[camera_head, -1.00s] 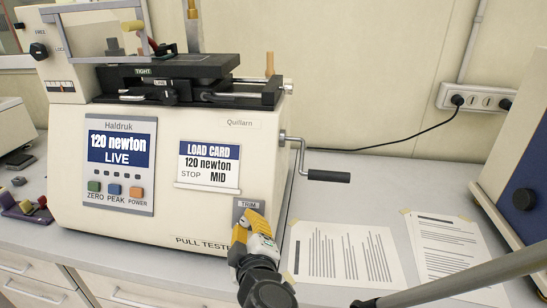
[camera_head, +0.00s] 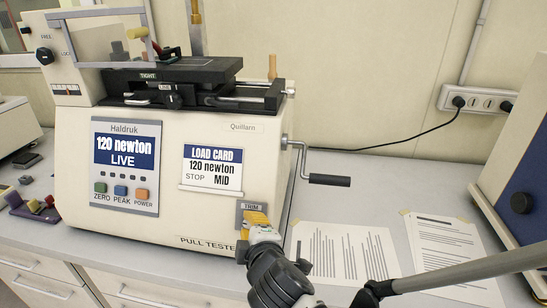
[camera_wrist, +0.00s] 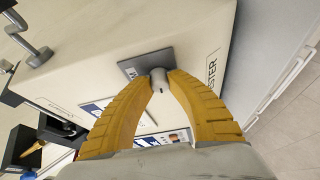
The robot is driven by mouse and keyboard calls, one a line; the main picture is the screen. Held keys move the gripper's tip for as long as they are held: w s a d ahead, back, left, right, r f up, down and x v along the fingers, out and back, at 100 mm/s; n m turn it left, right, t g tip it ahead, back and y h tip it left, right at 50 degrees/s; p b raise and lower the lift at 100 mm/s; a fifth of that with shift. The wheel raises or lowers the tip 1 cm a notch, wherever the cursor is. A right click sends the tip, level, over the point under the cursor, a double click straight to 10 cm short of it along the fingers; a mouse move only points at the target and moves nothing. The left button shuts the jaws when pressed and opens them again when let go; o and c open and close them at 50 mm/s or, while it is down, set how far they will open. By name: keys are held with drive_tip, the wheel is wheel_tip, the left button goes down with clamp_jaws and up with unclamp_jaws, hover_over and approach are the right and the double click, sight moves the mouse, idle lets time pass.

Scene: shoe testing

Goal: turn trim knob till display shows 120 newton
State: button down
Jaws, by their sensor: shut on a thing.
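The pull tester (camera_head: 215,221) is a cream box on the bench. Its display (camera_head: 122,152) reads "120 newton" and "LIVE". The load card (camera_head: 210,168) beside it reads "120 newton", "STOP MID". The grey trim plate (camera_head: 250,207) is low on the front face, at the right. In the wrist view the trim knob (camera_wrist: 160,79) is a small grey cylinder standing out from that plate. My gripper (camera_wrist: 160,84) has its yellow fingers closed around the knob. In the head view my gripper (camera_head: 256,222) covers the knob.
A crank with a black handle (camera_head: 329,180) sticks out at the tester's right side. Printed sheets (camera_head: 345,252) lie on the bench to the right. A blue-fronted machine (camera_head: 520,180) stands at the far right. Small coloured items (camera_head: 35,206) lie at the left.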

drive_tip(key=shift+n, duration=0.5)
drive_tip(key=c, duration=1.2)
unclamp_jaws()
drive_tip(key=v, duration=1.2)
drive_tip(key=shift+r, duration=0.15)
drive_tip(key=shift+w, duration=0.1)
